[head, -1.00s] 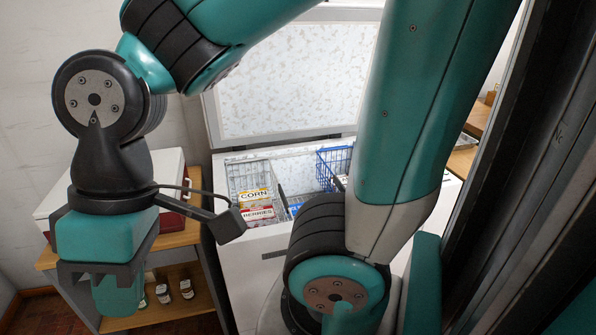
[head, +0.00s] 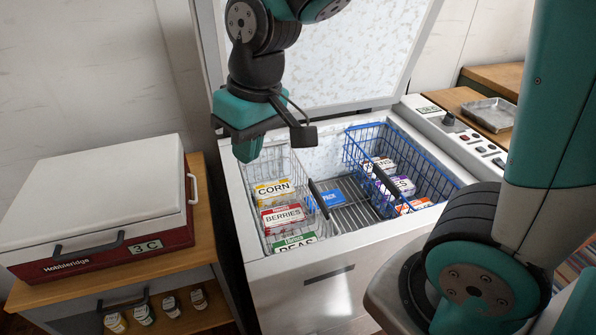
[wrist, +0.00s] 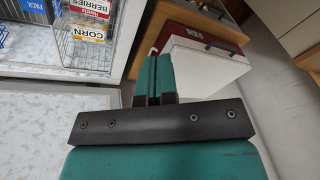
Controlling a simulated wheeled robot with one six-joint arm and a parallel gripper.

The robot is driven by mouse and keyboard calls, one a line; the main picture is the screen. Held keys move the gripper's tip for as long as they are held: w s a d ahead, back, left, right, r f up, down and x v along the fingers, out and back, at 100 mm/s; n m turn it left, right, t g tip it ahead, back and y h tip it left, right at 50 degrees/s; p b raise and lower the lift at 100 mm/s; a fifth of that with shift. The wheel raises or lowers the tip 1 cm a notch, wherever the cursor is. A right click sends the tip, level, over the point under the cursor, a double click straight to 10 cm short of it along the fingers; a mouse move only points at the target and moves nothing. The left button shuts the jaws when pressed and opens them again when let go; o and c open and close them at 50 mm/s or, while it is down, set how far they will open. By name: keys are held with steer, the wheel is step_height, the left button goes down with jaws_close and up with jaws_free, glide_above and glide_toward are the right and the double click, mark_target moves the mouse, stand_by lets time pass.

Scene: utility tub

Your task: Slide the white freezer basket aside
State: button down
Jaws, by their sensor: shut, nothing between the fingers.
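The white wire freezer basket (head: 297,178) stands in the left part of the open chest freezer in the head view. It holds CORN, BERRIES and green-labelled boxes, and a dark handle (head: 319,197) shows at its right side. Part of the basket (wrist: 82,52) shows at the upper left of the wrist view. My gripper (head: 248,152) hangs above the basket's back left end, pointing down and apart from the basket as far as I can tell. Its fingers (wrist: 154,80) are together with nothing between them.
A blue wire basket (head: 408,150) with several boxes fills the freezer's right side. Between the baskets, a blue pack (head: 326,199) lies on a grey rack. The raised lid (head: 340,50) stands behind. A white-lidded red case (head: 100,205) sits on a wooden stand at left.

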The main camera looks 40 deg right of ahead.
steer(key=w+d+f+m+h+b, duration=0.3)
steer(key=w+d+f, duration=0.2)
steer(key=w+f, duration=0.65)
steer(key=m+t+h+b, duration=0.1)
steer(key=m+h+b, duration=0.4)
steer(key=h, duration=0.1)
glide_toward(296, 172)
steer(key=f, duration=0.1)
steer(key=w+a+f, duration=0.1)
steer(key=f, duration=0.1)
steer(key=shift+w+a, duration=0.25)
steer(key=d, duration=0.2)
steer(key=d+p, duration=0.1)
steer(key=shift+s+d+f, duration=0.15)
steer(key=shift+s+f, duration=0.1)
steer(key=shift+f, duration=0.1)
steer(key=shift+s+d+f, duration=0.1)
steer(key=shift+s+d, duration=0.05)
steer(key=shift+d, duration=0.4)
